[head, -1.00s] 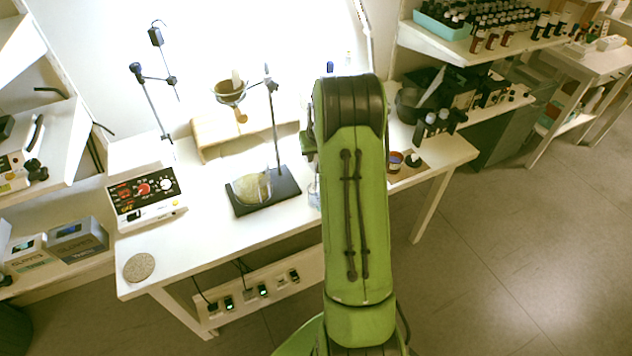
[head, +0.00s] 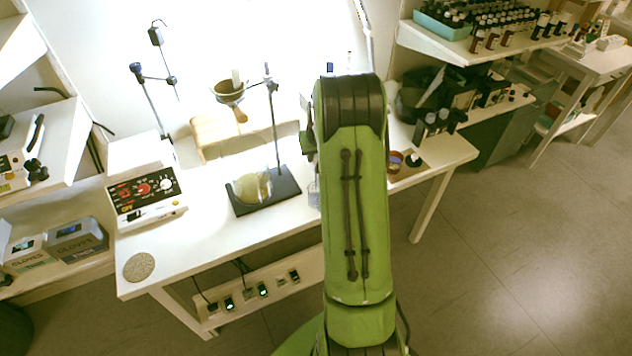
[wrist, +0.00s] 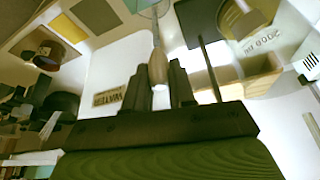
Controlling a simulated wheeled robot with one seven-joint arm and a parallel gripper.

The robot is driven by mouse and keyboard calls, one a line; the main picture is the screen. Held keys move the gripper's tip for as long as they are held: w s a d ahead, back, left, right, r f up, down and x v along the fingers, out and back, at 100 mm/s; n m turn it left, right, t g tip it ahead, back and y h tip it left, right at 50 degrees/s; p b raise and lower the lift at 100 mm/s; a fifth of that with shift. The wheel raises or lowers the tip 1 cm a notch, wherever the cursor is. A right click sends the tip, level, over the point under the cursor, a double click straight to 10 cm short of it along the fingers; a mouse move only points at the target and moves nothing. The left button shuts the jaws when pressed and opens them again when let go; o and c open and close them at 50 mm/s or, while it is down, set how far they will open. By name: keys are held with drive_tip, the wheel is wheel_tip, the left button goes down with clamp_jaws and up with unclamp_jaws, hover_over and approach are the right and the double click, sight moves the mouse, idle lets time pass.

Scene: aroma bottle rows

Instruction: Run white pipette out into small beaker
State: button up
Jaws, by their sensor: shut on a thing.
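In the wrist view my gripper (wrist: 160,88) is shut on a pale, tan-looking bulb, which I take to be the white pipette (wrist: 157,67). The pipette's thin stem runs away from the fingers toward a clear glass rim, likely the small beaker (wrist: 148,8), at the top edge. I cannot tell whether the tip is inside it or above it. In the head view a small clear beaker (head: 314,193) stands on the table just left of my arm, partly hidden by it. My arm hides the gripper's fingers and the pipette there.
A stand with a dark base (head: 262,205) and upright rod is left of the beaker, with a round yellowish vessel (head: 250,188). A control box (head: 146,197) and a round speckled mat (head: 139,267) are farther left. The table's front middle (head: 215,252) is clear.

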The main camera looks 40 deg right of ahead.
drive_tip(key=shift+r, duration=0.1)
drive_tip(key=shift+r+p, duration=1.4)
drive_tip(key=shift+r, duration=0.6)
drive_tip(key=shift+f, duration=0.1)
